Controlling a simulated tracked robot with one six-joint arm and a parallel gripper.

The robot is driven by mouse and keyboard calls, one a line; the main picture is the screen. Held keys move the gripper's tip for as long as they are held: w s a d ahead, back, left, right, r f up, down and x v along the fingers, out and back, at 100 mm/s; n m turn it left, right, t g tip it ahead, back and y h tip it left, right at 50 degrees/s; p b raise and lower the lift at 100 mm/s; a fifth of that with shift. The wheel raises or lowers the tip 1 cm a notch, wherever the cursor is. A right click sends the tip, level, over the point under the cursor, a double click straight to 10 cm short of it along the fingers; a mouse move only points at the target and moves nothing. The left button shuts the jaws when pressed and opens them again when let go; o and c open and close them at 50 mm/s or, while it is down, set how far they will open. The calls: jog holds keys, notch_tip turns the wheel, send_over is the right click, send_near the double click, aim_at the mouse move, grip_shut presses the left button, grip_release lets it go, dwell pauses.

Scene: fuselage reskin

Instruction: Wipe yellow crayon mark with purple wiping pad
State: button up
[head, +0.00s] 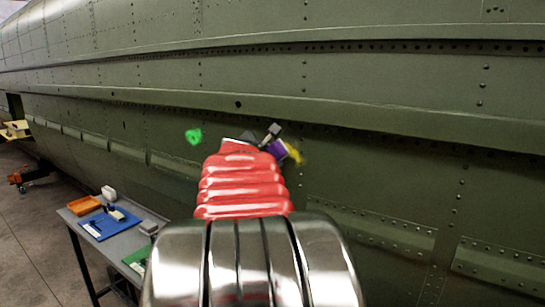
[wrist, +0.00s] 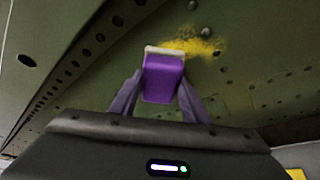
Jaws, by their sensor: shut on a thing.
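The purple wiping pad (wrist: 163,78) is held between the two fingers of my gripper (wrist: 155,95), with its pale wiping edge facing the green fuselage skin. The yellow crayon mark (wrist: 205,46) is a smeared patch on the skin, just beyond and to the right of the pad's edge in the wrist view. The pad overlaps part of the mark; I cannot tell if it touches the skin. In the head view the pad (head: 277,149) shows past my red arm, beside the yellow mark (head: 294,153). My gripper (head: 268,140) is partly hidden by the arm.
A green mark (head: 194,136) is on the fuselage to the left. A grey table (head: 122,246) at the lower left holds an orange tray (head: 84,205), a blue tray (head: 101,227) and small items. The fuselage (head: 400,120) has ridges and rivets.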

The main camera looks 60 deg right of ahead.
aim_at(281, 158)
jog(key=shift+s+d+r, duration=0.1)
jog(key=shift+s+r, duration=0.05)
jog(key=shift+s, duration=0.05)
jog(key=shift+s+a, duration=0.2)
jog(key=shift+s, duration=0.65)
jog(key=shift+s+a, duration=0.15)
jog(key=shift+s, duration=0.65)
jog(key=shift+s+a, duration=0.2)
jog(key=shift+s, duration=0.65)
jog(key=shift+s+a, duration=0.2)
jog(key=shift+s, duration=0.6)
jog(key=shift+s+a, duration=0.15)
jog(key=shift+s, duration=1.7)
jog(key=shift+a, duration=0.1)
jog(key=shift+w, duration=0.15)
jog(key=shift+w+d, duration=0.2)
jog(key=shift+w, duration=0.65)
jog(key=shift+w+d, duration=0.2)
jog(key=shift+w, duration=0.6)
